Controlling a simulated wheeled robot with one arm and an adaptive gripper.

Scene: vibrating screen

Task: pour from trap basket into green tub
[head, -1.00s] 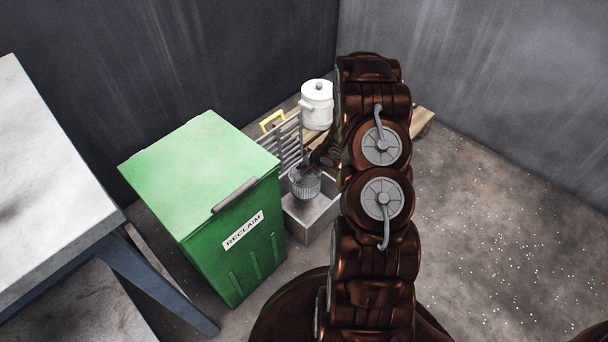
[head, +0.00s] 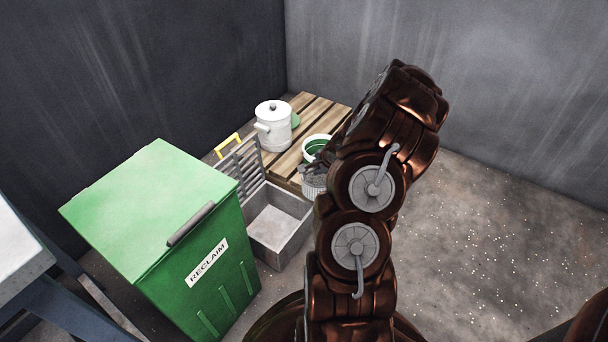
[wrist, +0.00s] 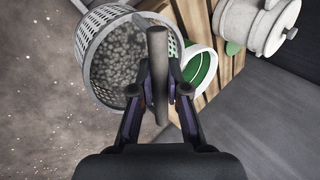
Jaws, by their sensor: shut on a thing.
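The trap basket (head: 312,184) is grey and perforated. In the wrist view the basket (wrist: 110,45) is full of small grey lumps. My gripper (wrist: 160,92) is shut on its grey bar handle (wrist: 158,60). In the head view my gripper (head: 314,168) and the basket are partly hidden by my arm, near the pallet's front edge. The green tub (head: 316,141), round with a white rim and green inside, stands on the pallet just behind the basket. In the wrist view the tub (wrist: 203,68) is right of the handle, partly covered by my finger.
A white lidded pot (head: 272,128) stands on the wooden pallet (head: 318,108), with a green piece (head: 296,120) beside it. An open metal box (head: 276,222) with a raised grate (head: 244,165) is left of the basket. A green RECLAIM bin (head: 150,205) stands further left. The right floor is clear.

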